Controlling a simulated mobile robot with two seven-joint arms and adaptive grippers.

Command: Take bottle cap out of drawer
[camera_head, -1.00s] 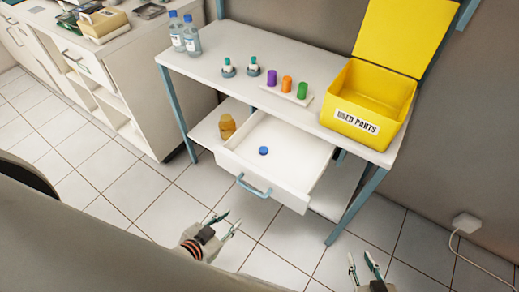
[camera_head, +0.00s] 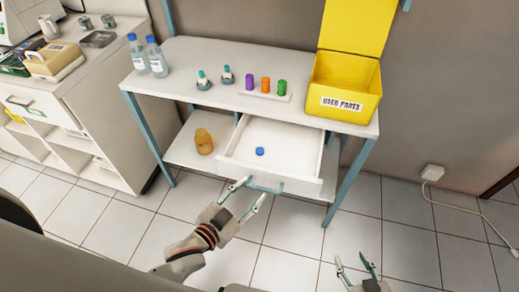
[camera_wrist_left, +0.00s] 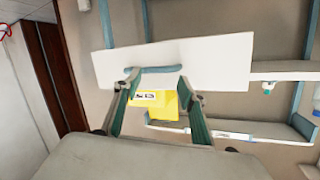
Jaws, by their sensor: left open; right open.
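The blue bottle cap (camera_head: 260,151) lies on the floor of the open white drawer (camera_head: 298,160) under the table. The drawer has a blue-grey handle (camera_head: 266,188) on its front. My left gripper (camera_head: 246,194) is open and empty at the drawer's front, near the left end of the handle. In the left wrist view the drawer front (camera_wrist_left: 215,65) and its handle (camera_wrist_left: 152,70) appear beyond the open fingers (camera_wrist_left: 155,88); the cap is not visible there. My right gripper (camera_head: 356,268) is open and empty at the bottom, right of the drawer and apart from it.
On the white table (camera_head: 205,60) stand two clear bottles (camera_head: 146,54), small teal-topped items, colored cylinders (camera_head: 266,85) and a yellow used-parts box (camera_head: 345,85). An amber bottle (camera_head: 203,141) stands on the shelf left of the drawer. A counter (camera_head: 85,95) is at left.

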